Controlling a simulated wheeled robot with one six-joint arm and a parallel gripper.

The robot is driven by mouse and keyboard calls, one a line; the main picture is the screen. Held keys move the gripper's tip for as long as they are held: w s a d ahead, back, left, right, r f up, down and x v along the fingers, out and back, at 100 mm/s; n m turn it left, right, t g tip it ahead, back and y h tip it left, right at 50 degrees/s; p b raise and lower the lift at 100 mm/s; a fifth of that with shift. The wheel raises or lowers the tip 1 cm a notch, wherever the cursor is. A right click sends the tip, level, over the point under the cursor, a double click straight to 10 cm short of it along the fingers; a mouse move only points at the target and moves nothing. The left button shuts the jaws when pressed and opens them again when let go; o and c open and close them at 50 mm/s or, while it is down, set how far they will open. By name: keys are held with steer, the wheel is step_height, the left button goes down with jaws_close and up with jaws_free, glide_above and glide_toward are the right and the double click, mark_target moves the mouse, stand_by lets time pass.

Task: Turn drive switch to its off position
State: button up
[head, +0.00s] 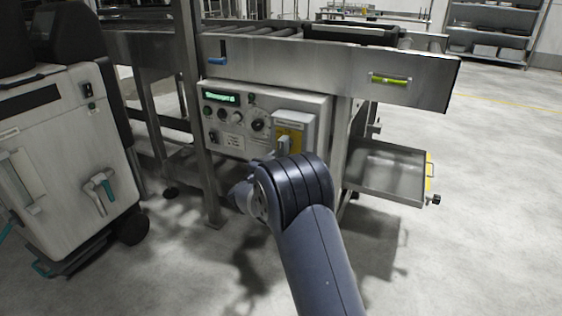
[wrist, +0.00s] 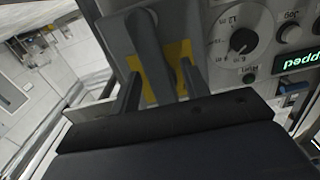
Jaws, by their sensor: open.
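The drive switch appears to be the grey lever handle (wrist: 152,55) on a yellow plate (wrist: 180,52). In the head view the same handle (head: 284,144) sits on a grey box at the right end of the control panel (head: 223,140). My gripper (wrist: 160,82) is open in the wrist view, with one dark finger on each side of the lever. I cannot tell whether the fingers touch it. In the head view my arm's wrist hides the gripper. The lever's position marks are not readable.
A black dial (wrist: 243,41) and a green display (wrist: 302,60) lie beside the switch. A steel tray (head: 385,172) juts out right of the panel. A white wheeled machine (head: 65,140) stands left. Open floor lies at the right front.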

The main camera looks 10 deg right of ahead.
steer(key=shift+w+d, duration=0.3)
steer(key=shift+w, duration=0.1)
jaws_close()
stand_by(0.4)
